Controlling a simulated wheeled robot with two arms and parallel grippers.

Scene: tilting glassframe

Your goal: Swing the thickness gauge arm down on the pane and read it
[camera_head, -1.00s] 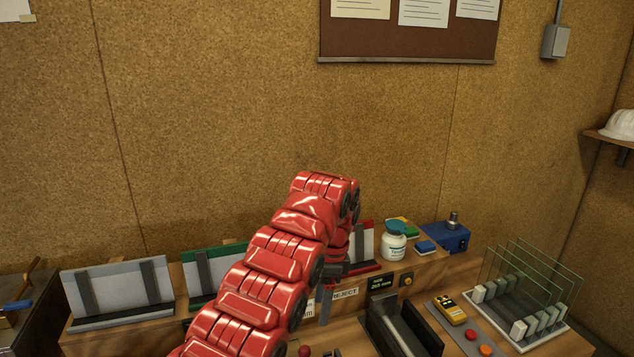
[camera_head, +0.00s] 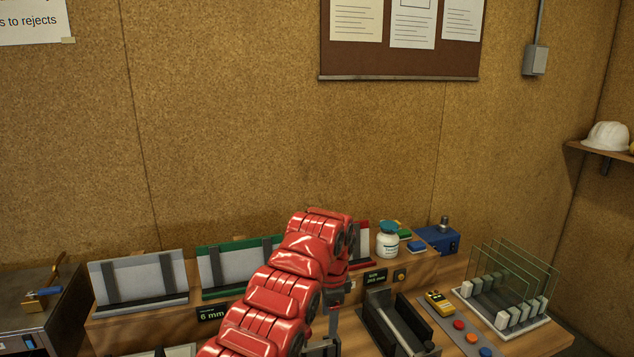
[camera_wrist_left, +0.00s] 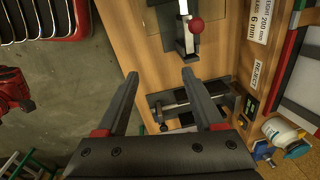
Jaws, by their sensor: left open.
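The gauge shows in the left wrist view as a metal lever with a red ball knob (camera_wrist_left: 196,26), at the top of the wooden bench. My left gripper (camera_wrist_left: 160,77) is open and empty; its fingers point toward the bench, with the knob beyond the right finger. In the head view my red left arm (camera_head: 290,275) covers the bench middle, and the gripper is mostly hidden behind it. Glass panes (camera_head: 515,268) stand upright in a rack at the right.
A dark trough (camera_head: 395,325) lies right of my arm; it also shows in the wrist view (camera_wrist_left: 185,106). A yellow device (camera_head: 439,302) and coloured buttons (camera_head: 459,325) sit beside it. A white bottle (camera_head: 387,241) and slanted racks (camera_head: 140,281) stand along the back.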

